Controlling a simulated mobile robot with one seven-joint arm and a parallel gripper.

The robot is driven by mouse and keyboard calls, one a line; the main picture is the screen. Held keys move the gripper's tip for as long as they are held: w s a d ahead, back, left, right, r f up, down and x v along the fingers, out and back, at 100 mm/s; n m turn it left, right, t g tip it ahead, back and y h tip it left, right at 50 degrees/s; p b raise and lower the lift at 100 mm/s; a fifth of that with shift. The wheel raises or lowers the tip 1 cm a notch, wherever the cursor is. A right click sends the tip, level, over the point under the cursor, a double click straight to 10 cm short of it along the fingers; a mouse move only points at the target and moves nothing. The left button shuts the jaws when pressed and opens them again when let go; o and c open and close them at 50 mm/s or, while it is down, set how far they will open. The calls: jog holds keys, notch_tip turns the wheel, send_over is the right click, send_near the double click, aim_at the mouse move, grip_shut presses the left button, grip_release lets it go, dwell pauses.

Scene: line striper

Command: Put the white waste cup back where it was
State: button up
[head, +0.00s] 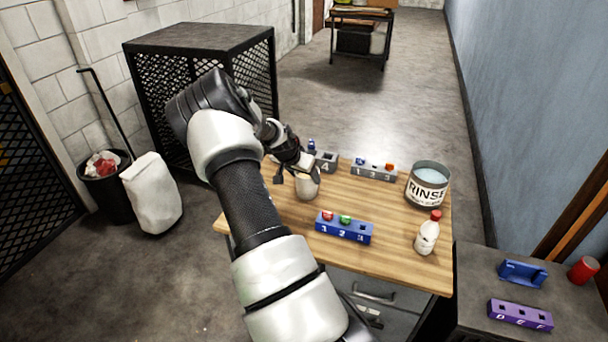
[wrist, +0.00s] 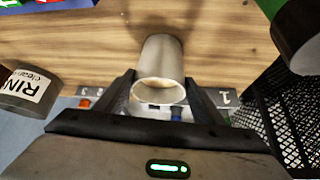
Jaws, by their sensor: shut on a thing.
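The white waste cup (head: 307,187) is at the left part of the wooden table, in my gripper (head: 296,177). In the wrist view the cup (wrist: 162,60) sits between the two fingers, and its open mouth faces the camera. My gripper (wrist: 160,84) is shut on it near the rim. The cup is at or just above the table top; I cannot tell whether its base touches. My arm hides part of the table's left side in the head view.
On the wooden table (head: 283,213) are a blue numbered block (head: 343,228), grey numbered blocks (head: 373,171) behind, a RINSE tin (head: 427,187) and a red-capped bottle (head: 427,234). A purple block (head: 520,315) and red can (head: 583,270) are on the right bench.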

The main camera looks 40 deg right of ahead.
jog(key=shift+f, duration=0.15)
jog(key=o, duration=2)
jog(key=shift+o, duration=0.2)
